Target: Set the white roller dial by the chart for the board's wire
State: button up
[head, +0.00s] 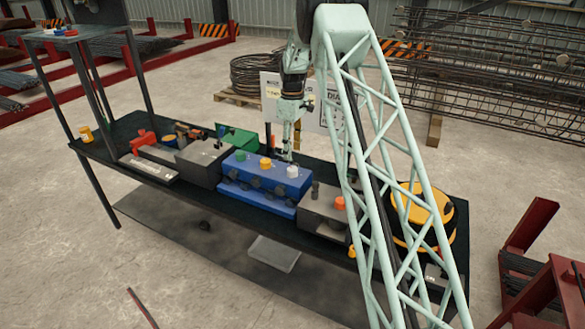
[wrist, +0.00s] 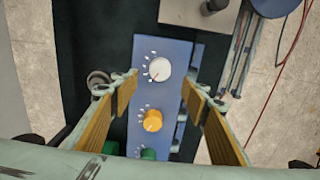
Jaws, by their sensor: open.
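The white roller dial (head: 292,171) is the right-hand one of three knobs on top of the blue box (head: 235,191). In the wrist view the white dial (wrist: 160,69) sits in the upper middle, with small white tick marks on its left. A small dark mark shows at its lower left; its exact setting is too small to read. My gripper (head: 289,154) is above and just behind the box, pointing down. In the wrist view its fingers (wrist: 160,80) are open, one each side of the dial, apart from it.
An orange-yellow knob (wrist: 152,120) and a green knob (wrist: 148,154) share the box's top. A grey box (head: 323,207) with an orange knob stands to the right, a dark grey box (head: 203,162) to the left. A yellow-and-black reel (head: 425,205) is at the bench's right end.

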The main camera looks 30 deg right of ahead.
aim_at(293, 169)
jog(key=shift+f+p, duration=0.75)
jog(key=shift+f, duration=4)
jog(key=c, duration=0.8)
jog(key=shift+c, duration=0.2)
